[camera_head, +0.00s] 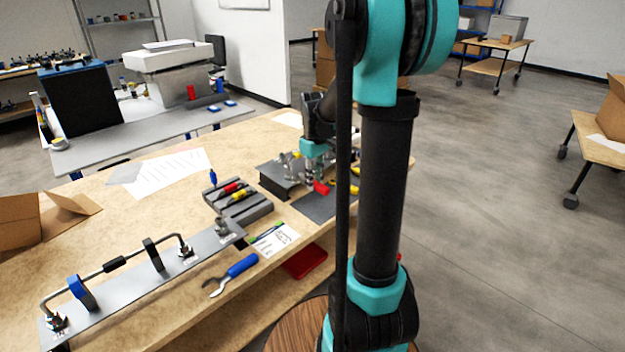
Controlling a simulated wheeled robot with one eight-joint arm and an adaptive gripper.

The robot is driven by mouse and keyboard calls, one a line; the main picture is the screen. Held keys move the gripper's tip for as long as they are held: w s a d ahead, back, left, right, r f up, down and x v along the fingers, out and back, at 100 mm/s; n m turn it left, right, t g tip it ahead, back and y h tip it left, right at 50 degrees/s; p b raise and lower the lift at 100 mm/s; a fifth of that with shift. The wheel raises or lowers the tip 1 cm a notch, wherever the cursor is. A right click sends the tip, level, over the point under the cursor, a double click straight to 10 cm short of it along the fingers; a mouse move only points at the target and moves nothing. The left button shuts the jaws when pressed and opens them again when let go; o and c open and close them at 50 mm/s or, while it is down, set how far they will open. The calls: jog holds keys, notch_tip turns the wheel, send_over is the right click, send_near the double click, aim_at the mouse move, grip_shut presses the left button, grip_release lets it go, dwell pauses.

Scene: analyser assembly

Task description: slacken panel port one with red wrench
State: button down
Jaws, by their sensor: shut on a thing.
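My gripper (315,172) is over the far right part of the wooden bench, pointing down. It is shut on the red wrench, whose red handle (321,187) shows just below the fingers. The wrench's jaw is too small and covered to make out. A dark raised panel (272,182) with small metal fittings stands just left of and behind the gripper. Its port labels cannot be read, so I cannot tell which is port one or whether the wrench touches it. My own arm covers part of this area.
A grey tool holder (256,212) with red and yellow handled tools is left of the panel. A blue-handled wrench (235,271) lies near the bench's front edge. A long grey plate (118,308) carries a bent pipe at the left. An open cardboard box (22,222) stands far left.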

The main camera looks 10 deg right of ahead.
aim_at(321, 185)
jog(key=shift+s, duration=0.1)
jog(key=shift+s+d+r, duration=0.4)
jog(key=shift+s+r, duration=0.15)
jog(key=shift+s, duration=0.1)
jog(key=shift+s+d+r, duration=0.35)
jog(key=shift+s+r, duration=0.15)
jog(key=shift+s, duration=0.1)
jog(key=shift+r, duration=3.45)
